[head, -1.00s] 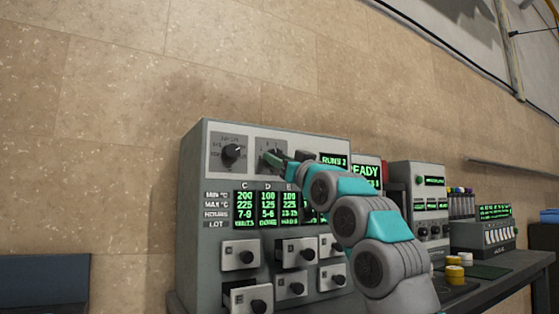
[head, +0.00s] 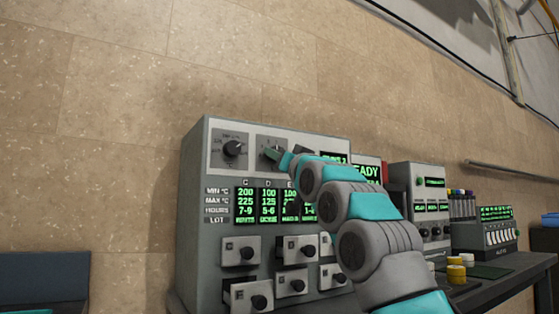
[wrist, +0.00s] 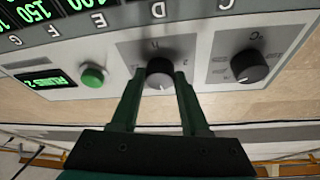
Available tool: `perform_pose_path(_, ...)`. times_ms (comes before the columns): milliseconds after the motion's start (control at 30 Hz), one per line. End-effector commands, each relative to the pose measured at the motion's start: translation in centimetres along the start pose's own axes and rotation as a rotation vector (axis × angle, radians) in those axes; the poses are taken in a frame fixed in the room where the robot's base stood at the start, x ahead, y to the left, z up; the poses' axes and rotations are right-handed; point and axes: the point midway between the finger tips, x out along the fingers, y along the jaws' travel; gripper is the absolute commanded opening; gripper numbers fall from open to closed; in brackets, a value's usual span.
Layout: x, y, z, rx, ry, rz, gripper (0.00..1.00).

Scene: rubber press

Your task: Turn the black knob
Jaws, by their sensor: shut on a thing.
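The black knob (wrist: 160,72) sits on a grey plate in the middle of the wrist view, its white mark facing the bottom of the picture. My gripper (wrist: 159,80) has one dark green finger on each side of it and is shut on it. In the head view my gripper (head: 276,154) reaches the second dial plate of the grey panel (head: 217,175), and mostly hides this knob. A second black knob (wrist: 250,66) stands free beside it; it also shows on the left plate in the head view (head: 234,148).
A green button (wrist: 93,76) and a lit display (wrist: 47,81) sit on the other side of the held knob. Below the dials are lit readouts and several small drawers (head: 240,252). Other instruments (head: 484,235) stand on the bench to the right.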

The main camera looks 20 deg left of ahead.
Motion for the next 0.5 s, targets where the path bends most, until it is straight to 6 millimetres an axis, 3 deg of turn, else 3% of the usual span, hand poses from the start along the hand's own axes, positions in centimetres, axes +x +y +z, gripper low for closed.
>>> perform_pose_path(500, 0.08, -0.39, -0.01, 0.158, -0.003, 0.063, 0.0)
